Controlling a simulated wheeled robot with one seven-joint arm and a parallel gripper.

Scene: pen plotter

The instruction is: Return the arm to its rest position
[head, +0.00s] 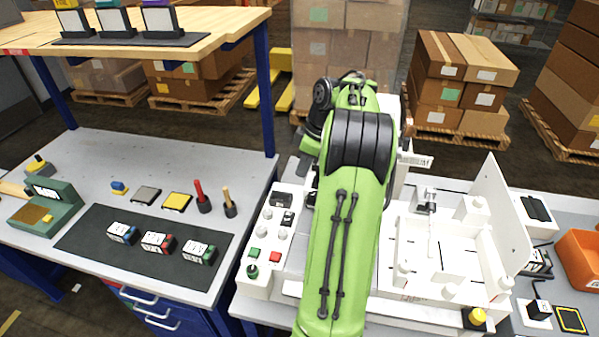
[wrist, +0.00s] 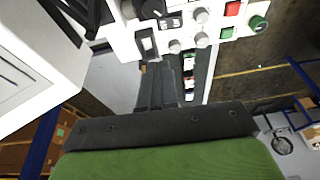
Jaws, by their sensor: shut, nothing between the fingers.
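My green arm (head: 345,220) rises through the middle of the head view, in front of the white plotter (head: 410,285), and hides part of it. My gripper is not clearly visible in the head view, hidden behind the arm. In the wrist view my gripper (wrist: 160,72) shows as dark fingers, shut and empty. They point toward the control panel (wrist: 190,28) with its knobs and red and green buttons. I cannot tell the distance between the fingertips and the panel.
The control panel (head: 259,277) stands just left of my arm. A grey bench (head: 90,155) at left holds a dark mat (head: 80,235) with several small blocks. A wooden shelf (head: 215,22) overhangs it. An upright white plate (head: 500,215) and an orange bin (head: 580,258) are at right.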

